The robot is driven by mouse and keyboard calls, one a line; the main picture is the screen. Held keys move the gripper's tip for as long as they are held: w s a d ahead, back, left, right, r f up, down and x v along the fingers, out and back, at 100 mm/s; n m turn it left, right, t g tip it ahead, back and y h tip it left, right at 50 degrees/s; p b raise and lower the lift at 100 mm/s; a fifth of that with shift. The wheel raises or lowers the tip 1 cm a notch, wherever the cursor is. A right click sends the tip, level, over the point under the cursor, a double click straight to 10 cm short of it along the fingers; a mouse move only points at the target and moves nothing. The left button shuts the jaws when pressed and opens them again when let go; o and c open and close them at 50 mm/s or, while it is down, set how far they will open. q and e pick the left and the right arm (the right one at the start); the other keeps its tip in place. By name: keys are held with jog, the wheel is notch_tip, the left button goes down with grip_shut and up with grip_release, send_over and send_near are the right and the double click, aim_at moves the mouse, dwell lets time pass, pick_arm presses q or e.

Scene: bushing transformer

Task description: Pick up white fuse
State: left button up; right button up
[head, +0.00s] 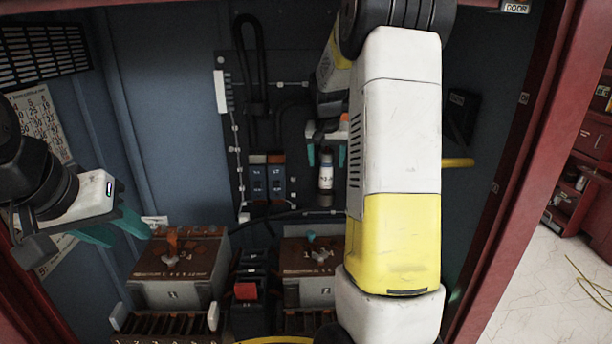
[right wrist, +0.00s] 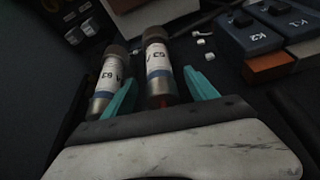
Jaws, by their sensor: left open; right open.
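A white fuse (head: 326,178) with dark metal ends stands upright against the dark back panel in the head view. My right gripper (head: 327,155) is open at its upper end. In the right wrist view a labelled white fuse (right wrist: 157,62) with a blue band lies between the spread teal fingers of the right gripper (right wrist: 162,92), with a gap on the right side. A second similar fuse (right wrist: 106,82) is just left of the left finger. It is not clearly seen in the head view. My left gripper (head: 122,228) is open and empty at the left.
Blue switch blocks (head: 267,180) sit left of the fuse; they also show in the right wrist view (right wrist: 285,22). Two brown-topped transformers (head: 178,268) (head: 312,258) stand below. A yellow handle (head: 458,162) is at the right. My right arm hides much of the panel.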

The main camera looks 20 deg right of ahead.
aim_at(326, 169)
jog(key=x, duration=0.4)
jog(key=shift+f, duration=0.15)
grip_shut()
